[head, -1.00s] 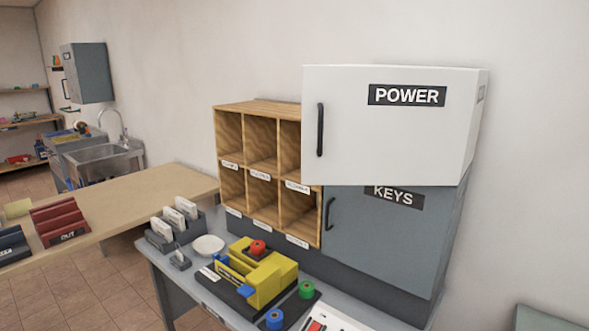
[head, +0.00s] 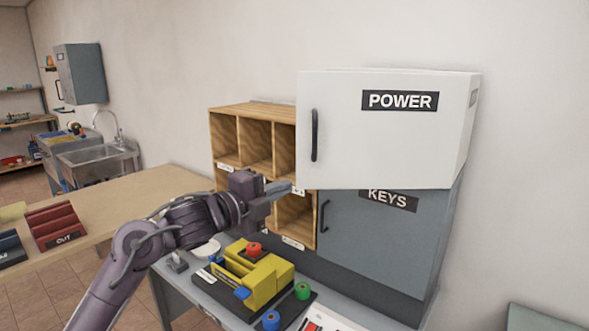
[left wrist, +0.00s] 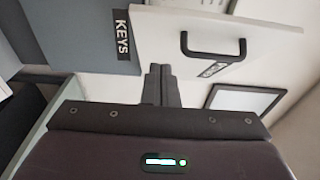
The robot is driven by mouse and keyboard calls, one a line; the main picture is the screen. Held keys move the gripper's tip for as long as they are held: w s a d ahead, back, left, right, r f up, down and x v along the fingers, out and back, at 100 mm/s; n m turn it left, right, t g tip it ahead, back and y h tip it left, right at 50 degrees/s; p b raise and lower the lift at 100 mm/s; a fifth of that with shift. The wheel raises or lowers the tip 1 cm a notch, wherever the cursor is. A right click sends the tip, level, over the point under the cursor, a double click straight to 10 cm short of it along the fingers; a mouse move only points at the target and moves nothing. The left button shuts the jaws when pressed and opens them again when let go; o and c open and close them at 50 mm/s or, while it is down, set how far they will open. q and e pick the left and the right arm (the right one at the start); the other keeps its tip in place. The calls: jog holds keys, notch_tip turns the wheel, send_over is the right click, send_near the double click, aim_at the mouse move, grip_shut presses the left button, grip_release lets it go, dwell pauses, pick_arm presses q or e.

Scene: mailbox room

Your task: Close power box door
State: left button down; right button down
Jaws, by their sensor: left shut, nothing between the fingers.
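The white power box door (head: 385,140) has a black POWER label and a dark vertical handle (head: 314,135) near its left edge. How far it stands open is hard to tell. In the left wrist view the door (left wrist: 180,35), its handle (left wrist: 213,50) and its label appear turned. My left gripper (head: 286,189) is shut and empty, with its fingertips just by the door's lower left corner, below and left of the handle. The fingertips (left wrist: 160,70) also show in the left wrist view. I cannot tell whether they touch the door. My right gripper is not in view.
A grey KEYS cabinet (head: 375,240) stands directly below the power box. A wooden pigeonhole shelf (head: 253,105) stands to the left, partly behind my arm. A wooden counter (head: 130,188) extends left.

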pick_arm(q)
jog(key=w+d+p, duration=0.1)
jog(key=w, duration=0.1)
jog(key=w+d+p, duration=0.1)
jog(key=w, duration=0.1)
jog(key=w+d+p, duration=0.1)
jog(key=w, duration=0.1)
jog(key=shift+r, duration=0.15)
jog(key=shift+w+p, duration=0.35)
jog(key=shift+w, duration=0.2)
jog(key=shift+a, duration=0.1)
